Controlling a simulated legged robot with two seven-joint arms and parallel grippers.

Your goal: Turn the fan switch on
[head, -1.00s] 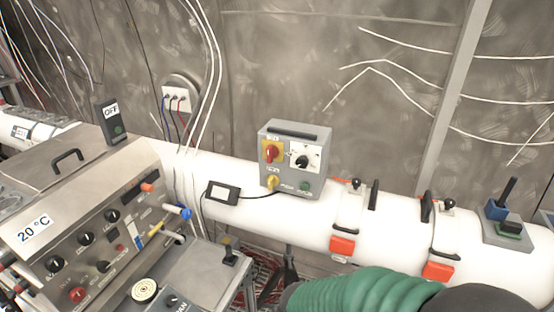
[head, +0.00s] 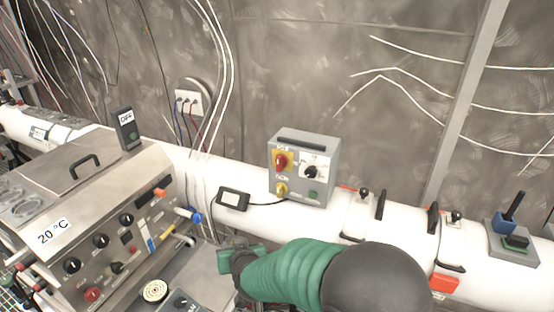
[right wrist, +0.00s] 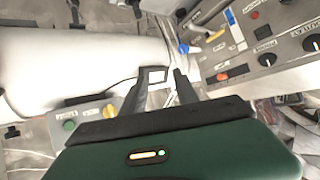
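A small dark panel with a black knob (head: 181,302) sits at the bottom edge in the head view; its lettering is cut off, so I cannot confirm it is the fan switch. A round cream dial (head: 155,290) is beside it. My right arm, with a green ribbed sleeve, comes in from the lower right. My right gripper (head: 240,262) is above the low grey surface, right of the knob and apart from it. My left gripper is not in view.
A control unit marked 20 °C (head: 100,225) stands at left, with a black OFF box (head: 127,128) on top. A grey switch box (head: 303,168) and a small display (head: 233,199) sit on the white pipe (head: 385,225). Lever clamps line the pipe at right.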

